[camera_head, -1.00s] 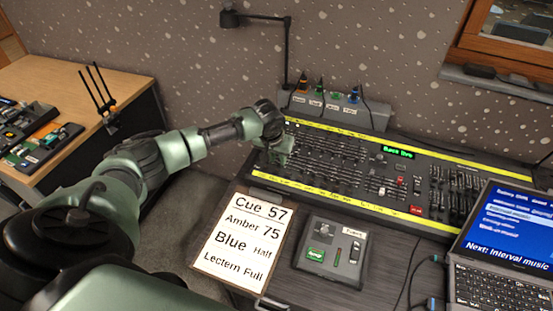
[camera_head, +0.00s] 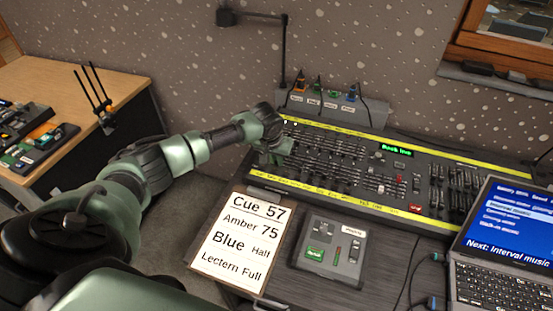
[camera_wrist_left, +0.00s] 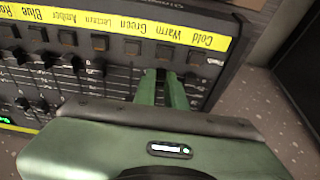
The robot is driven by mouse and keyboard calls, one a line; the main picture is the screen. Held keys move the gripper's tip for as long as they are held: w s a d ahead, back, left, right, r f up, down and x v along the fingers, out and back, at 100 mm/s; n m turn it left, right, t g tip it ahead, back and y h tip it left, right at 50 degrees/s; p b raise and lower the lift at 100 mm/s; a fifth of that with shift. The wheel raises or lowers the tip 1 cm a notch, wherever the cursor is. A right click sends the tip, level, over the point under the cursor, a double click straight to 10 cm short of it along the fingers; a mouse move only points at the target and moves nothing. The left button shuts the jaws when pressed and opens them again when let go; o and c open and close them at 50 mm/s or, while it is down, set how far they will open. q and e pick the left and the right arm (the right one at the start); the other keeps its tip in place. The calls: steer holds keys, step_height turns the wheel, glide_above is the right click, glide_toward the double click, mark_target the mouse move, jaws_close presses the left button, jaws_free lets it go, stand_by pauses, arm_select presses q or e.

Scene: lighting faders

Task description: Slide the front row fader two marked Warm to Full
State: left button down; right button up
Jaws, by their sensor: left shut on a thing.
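The fader console (camera_head: 340,158) stands on the desk below the wall. My left gripper (camera_head: 272,160) is over its left end, fingers pointing down. In the left wrist view the labels appear upside down on a yellow strip, with Cold, Warm (camera_wrist_left: 179,33) and Green side by side. My left gripper (camera_wrist_left: 162,90) has its two fingers shut around the fader in the Warm column, close to the strip and its row of square buttons. The fader cap is mostly hidden between the fingers. My right gripper is not in view.
A cue sheet (camera_head: 240,243), a small control box (camera_head: 330,250) and a laptop (camera_head: 505,245) lie in front of the console. A lamp (camera_head: 284,50) and a socket box (camera_head: 325,108) stand behind it.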

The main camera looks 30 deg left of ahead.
arm_select(q)
steer(key=shift+w+a+r+b, duration=0.1)
steer(key=shift+w+a+b, duration=0.1)
steer(key=shift+w+b, duration=0.45)
steer(key=shift+w+a+b, duration=0.2)
steer(key=shift+w+b, duration=0.05)
steer(key=shift+w, duration=0.75)
steer(key=shift+w+a+r+b, duration=0.1)
steer(key=shift+w+a+b, duration=0.05)
steer(key=shift+w+b, duration=0.4)
steer(key=shift+w+a+b, duration=0.1)
steer(key=shift+w+b, duration=0.25)
steer(key=shift+w, duration=0.35)
steer(key=shift+r, duration=0.1)
steer(key=c, duration=1.7)
jaws_free()
step_height(320, 180, up, 2)
steer(key=p, duration=0.3)
steer(key=shift+s+r, duration=0.1)
steer(key=shift+r, duration=0.15)
